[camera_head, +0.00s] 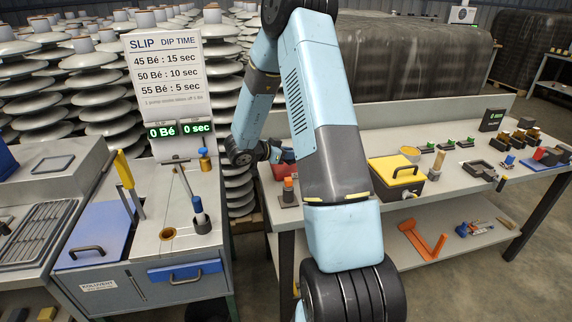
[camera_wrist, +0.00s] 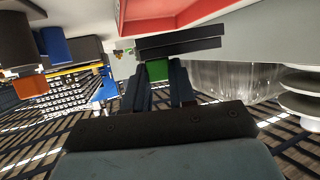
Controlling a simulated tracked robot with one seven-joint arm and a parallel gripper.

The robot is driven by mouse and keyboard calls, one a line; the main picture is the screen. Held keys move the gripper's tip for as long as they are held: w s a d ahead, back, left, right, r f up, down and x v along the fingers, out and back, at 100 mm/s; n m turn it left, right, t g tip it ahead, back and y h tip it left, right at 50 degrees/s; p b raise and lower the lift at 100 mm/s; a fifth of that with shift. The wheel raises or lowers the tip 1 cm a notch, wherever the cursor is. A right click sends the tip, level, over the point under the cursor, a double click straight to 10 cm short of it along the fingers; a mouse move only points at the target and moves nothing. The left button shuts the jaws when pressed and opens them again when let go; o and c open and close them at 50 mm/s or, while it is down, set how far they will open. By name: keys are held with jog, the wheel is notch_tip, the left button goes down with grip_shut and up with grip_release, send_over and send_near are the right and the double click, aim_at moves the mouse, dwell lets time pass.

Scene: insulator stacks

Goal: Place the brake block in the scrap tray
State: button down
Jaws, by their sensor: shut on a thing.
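My gripper (camera_wrist: 163,72) is shut on a dark block with a green part between the fingers, which I take as the brake block (camera_wrist: 180,46). The block lies crosswise at the fingertips in the wrist view. The red scrap tray (camera_wrist: 170,11) shows just beyond the block at the top of that view; I cannot tell whether they touch. In the head view the red tray (camera_head: 280,171) is at the left end of the workbench, partly hidden by my arm. The held block is hidden there.
A small orange-topped item (camera_head: 288,190) stands at the bench's left front corner. A yellow-lidded box (camera_head: 397,172) and several small black-and-green parts lie to the right. A slip station (camera_head: 150,225) with a sign stands left, across a gap.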

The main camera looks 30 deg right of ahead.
jog(key=shift+w+f, duration=0.95)
jog(key=shift+f, duration=0.2)
jog(key=shift+w+f, duration=0.1)
jog(key=shift+f, duration=1.5)
jog(key=shift+f, duration=0.1)
jog(key=c, duration=0.8)
grip_release()
jog(key=shift+c, duration=0.2)
